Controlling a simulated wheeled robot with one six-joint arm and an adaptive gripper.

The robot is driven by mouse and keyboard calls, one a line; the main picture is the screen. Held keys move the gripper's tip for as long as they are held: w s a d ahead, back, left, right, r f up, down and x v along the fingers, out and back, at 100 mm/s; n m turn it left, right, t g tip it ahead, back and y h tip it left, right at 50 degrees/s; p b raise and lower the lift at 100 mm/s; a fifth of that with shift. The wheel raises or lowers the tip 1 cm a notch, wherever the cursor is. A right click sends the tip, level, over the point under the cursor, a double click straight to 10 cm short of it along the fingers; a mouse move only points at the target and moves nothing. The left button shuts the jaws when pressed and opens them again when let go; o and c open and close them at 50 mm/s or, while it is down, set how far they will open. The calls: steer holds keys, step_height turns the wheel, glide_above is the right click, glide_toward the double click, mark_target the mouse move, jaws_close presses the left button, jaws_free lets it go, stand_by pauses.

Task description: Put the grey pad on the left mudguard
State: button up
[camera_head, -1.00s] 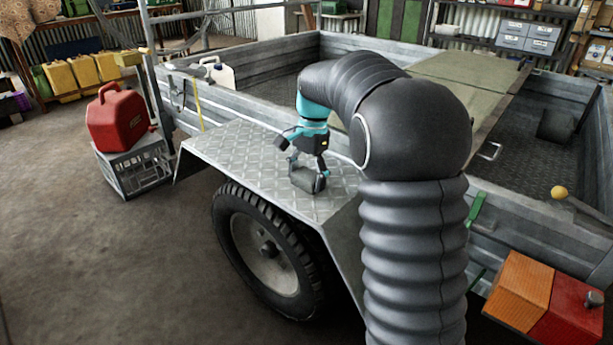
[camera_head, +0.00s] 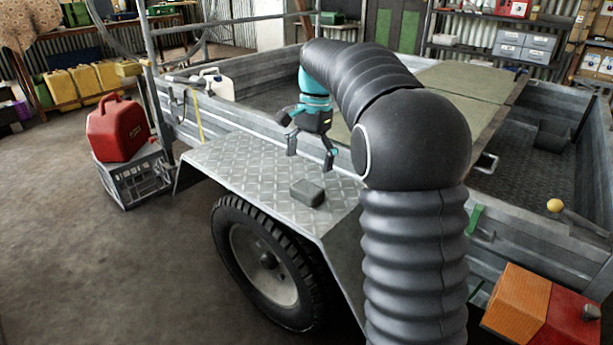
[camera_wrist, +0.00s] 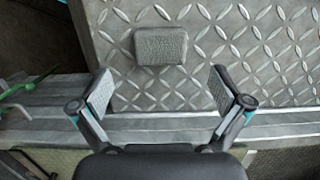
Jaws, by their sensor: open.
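The grey pad (camera_head: 307,193) lies flat on the chequer-plate top of the mudguard (camera_head: 250,165), above the trailer wheel. It also shows in the wrist view (camera_wrist: 160,46), on the patterned plate (camera_wrist: 215,85) beyond my fingertips. My gripper (camera_head: 311,160) is open and empty, above the mudguard and apart from the pad, nearer the trailer's side wall. In the wrist view both fingers of my gripper (camera_wrist: 157,92) are spread wide with nothing between them.
The trailer's side wall (camera_head: 235,125) runs behind the mudguard. A red fuel can (camera_head: 117,130) stands on a grey crate (camera_head: 133,178) at the left. A white jug (camera_head: 217,84) is inside the trailer.

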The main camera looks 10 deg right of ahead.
mark_target(311, 185)
step_height(311, 185, up, 4)
steer(key=s+r+n+t, duration=0.1)
steer(key=s+n+t, duration=0.35)
steer(key=s, duration=1.25)
steer(key=s+f+n+t, duration=0.1)
steer(key=s+f+n, duration=0.2)
steer(key=s, duration=0.4)
steer(key=s+f+n+t+h, duration=0.1)
steer(key=s+f+n, duration=0.2)
steer(key=s+f, duration=0.3)
steer(key=shift+s+a, duration=0.25)
steer(key=shift+s, duration=0.3)
